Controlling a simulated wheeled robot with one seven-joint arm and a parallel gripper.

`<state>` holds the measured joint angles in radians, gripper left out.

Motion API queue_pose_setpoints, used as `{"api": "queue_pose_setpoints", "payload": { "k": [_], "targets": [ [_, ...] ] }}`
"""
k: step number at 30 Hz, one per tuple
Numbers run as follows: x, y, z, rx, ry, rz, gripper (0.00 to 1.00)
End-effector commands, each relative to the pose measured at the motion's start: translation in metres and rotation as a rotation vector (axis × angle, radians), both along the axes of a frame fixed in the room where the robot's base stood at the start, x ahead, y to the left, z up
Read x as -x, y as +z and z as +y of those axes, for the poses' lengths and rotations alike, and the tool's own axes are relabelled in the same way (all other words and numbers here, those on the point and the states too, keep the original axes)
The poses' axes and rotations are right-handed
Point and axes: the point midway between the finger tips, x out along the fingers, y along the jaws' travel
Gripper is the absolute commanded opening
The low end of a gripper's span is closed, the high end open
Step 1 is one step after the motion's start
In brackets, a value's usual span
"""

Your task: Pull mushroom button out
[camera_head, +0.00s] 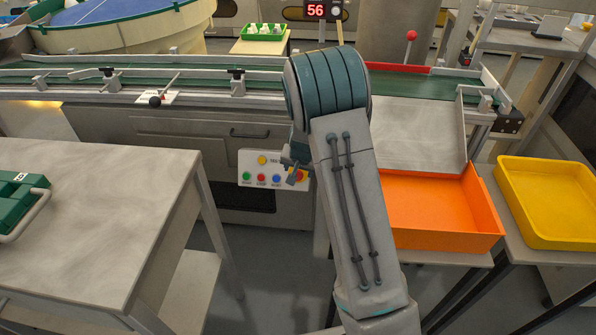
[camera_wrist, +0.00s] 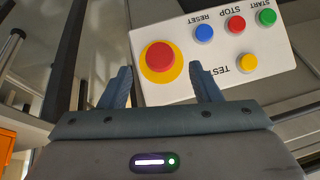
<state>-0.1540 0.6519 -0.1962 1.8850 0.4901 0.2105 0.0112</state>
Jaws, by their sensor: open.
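The mushroom button (camera_wrist: 161,56) is a red dome on a yellow disc. It sits on a white control panel (camera_wrist: 205,85), which appears upside down in the wrist view. In the head view the panel (camera_head: 252,180) is on the front of the conveyor machine, and the red button (camera_head: 300,176) shows at its right end, partly covered by my gripper. My gripper (camera_wrist: 163,85) is open and empty. In the wrist view its two fingers point toward the panel, one on each side below the button. I cannot tell how far the fingertips are from the panel.
The panel also carries green (camera_wrist: 267,17), red (camera_wrist: 236,24), blue (camera_wrist: 204,33) and yellow (camera_wrist: 247,63) buttons near the right finger. An orange bin (camera_head: 440,205) and a yellow tray (camera_head: 550,200) stand at right. A grey table (camera_head: 90,220) stands at left.

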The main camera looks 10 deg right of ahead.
Motion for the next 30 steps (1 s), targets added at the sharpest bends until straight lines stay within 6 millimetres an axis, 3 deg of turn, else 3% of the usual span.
{"api": "queue_pose_setpoints", "payload": {
  "k": [1,3,12,30],
  "targets": [
    [0.005,0.017,0.001,0.0,0.001,-0.004,0.57],
    [0.012,0.032,0.001,0.0,0.003,-0.003,0.57],
    [0.034,0.078,0.001,0.0,0.001,0.0,0.57],
    [0.039,0.086,0.001,0.0,0.001,0.001,0.57]
  ]
}}
